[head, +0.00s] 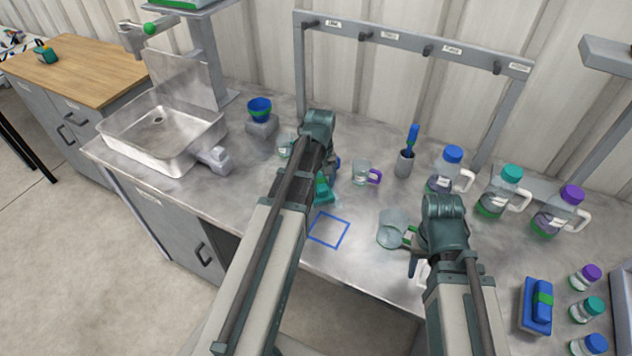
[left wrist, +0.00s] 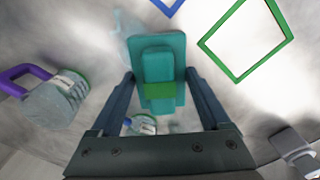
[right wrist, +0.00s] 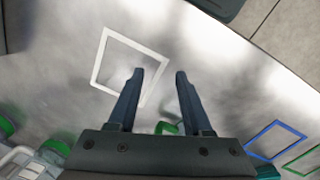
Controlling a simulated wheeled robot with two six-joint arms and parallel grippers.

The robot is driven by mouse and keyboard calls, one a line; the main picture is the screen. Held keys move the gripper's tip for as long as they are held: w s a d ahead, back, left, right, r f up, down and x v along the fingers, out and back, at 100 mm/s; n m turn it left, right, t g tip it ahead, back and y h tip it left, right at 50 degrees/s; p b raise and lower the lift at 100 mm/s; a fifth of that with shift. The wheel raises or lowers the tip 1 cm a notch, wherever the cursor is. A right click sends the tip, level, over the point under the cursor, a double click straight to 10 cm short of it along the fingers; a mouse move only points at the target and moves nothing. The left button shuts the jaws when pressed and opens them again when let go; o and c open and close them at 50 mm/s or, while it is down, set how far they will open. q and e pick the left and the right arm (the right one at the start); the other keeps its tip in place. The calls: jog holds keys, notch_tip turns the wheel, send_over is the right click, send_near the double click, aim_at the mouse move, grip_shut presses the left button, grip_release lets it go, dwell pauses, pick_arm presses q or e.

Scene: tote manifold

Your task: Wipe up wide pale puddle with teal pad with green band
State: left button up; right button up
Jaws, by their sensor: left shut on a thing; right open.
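My left gripper (head: 328,172) is shut on the teal pad with the green band (head: 322,190), which is low at the worktop. In the left wrist view the pad (left wrist: 157,55) sits between both fingers, its green band facing the camera. A pale bluish wet patch, apparently the puddle (left wrist: 126,27), shows at the pad's upper left edge; the pad may hide part of it, so its full extent is unclear. My right gripper (right wrist: 158,72) is open and empty above the worktop, over a white outlined square (right wrist: 97,66).
A clear mug with a green handle (head: 391,230) stands just left of my right gripper. A purple-handled mug (head: 360,172) stands right of my left gripper. A blue outlined square (head: 336,218) is in front. Bottles (head: 497,192) and a blue pad (head: 541,302) are right; the sink (head: 160,140) is left.

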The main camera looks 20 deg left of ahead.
pick_arm(q)
jog(key=shift+d, duration=1.35)
jog(key=shift+d, duration=0.1)
jog(key=shift+s+d, duration=0.15)
jog(key=shift+d, duration=1.4)
jog(key=shift+d, duration=0.1)
jog(key=shift+d, duration=1.65)
jog(key=shift+r, duration=0.1)
pick_arm(e)
jog(key=shift+r, duration=0.15)
pick_arm(q)
notch_tip(320, 180, up, 6)
jog(key=p, duration=0.6)
jog(key=shift+a, duration=0.1)
pick_arm(e)
notch_tip(320, 180, up, 6)
jog(key=shift+f, duration=0.1)
